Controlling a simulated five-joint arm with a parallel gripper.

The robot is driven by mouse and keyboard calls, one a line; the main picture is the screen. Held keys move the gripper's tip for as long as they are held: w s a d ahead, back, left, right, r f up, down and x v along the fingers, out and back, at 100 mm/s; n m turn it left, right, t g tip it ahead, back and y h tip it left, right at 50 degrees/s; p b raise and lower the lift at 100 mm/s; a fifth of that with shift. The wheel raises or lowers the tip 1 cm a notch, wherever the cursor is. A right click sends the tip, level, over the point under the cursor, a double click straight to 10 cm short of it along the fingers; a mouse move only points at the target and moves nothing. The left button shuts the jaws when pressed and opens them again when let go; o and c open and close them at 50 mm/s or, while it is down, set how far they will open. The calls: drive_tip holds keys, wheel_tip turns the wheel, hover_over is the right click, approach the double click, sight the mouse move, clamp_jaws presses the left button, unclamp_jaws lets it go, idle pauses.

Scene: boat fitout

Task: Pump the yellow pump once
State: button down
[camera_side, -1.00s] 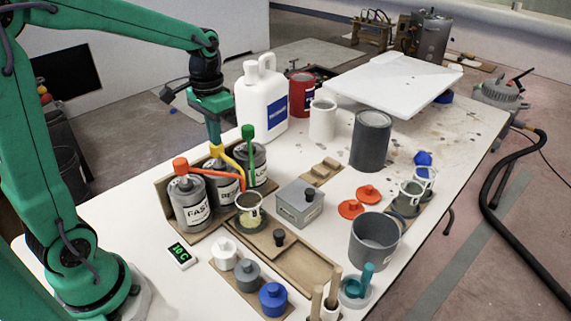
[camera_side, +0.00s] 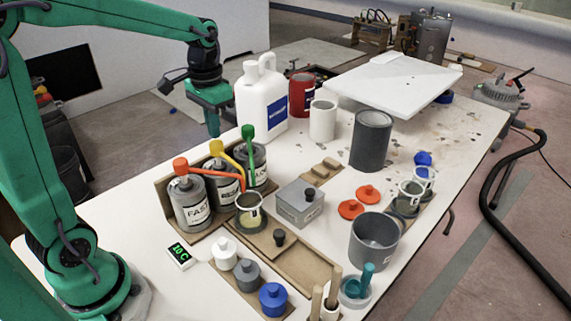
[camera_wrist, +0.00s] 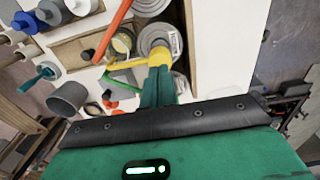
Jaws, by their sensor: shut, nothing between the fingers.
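The yellow pump (camera_side: 217,149) stands upright on the middle grey can (camera_side: 221,185), with its spout reaching forward. The orange-red pump (camera_side: 181,167) is on the can at its left and the green pump (camera_side: 248,135) on the can at its right. A small cup (camera_side: 249,210) with pale yellowish contents stands in front of the cans. My gripper (camera_side: 213,133) is shut and empty, pointing down just behind the yellow pump and apparently apart from it. In the wrist view the yellow pump (camera_wrist: 158,57) shows just beyond my gripper (camera_wrist: 159,78), which covers part of its surroundings.
A large white jug (camera_side: 262,100) stands behind the cans, close to the right of my gripper. A grey box (camera_side: 299,207) and a timber tray (camera_side: 309,268) lie in front. A small display (camera_side: 180,255) sits front left. The table's left edge is clear.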

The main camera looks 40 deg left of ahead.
drive_tip(key=shift+r, duration=1.55)
drive_tip(key=shift+s, duration=0.1)
drive_tip(key=shift+s+d+r, duration=0.25)
drive_tip(key=shift+s+d, duration=0.15)
drive_tip(key=s+d+t, duration=0.5)
drive_tip(key=s+d, duration=0.1)
drive_tip(key=s, duration=0.6)
drive_tip(key=shift+f+t, duration=0.15)
drive_tip(key=shift+t, duration=0.15)
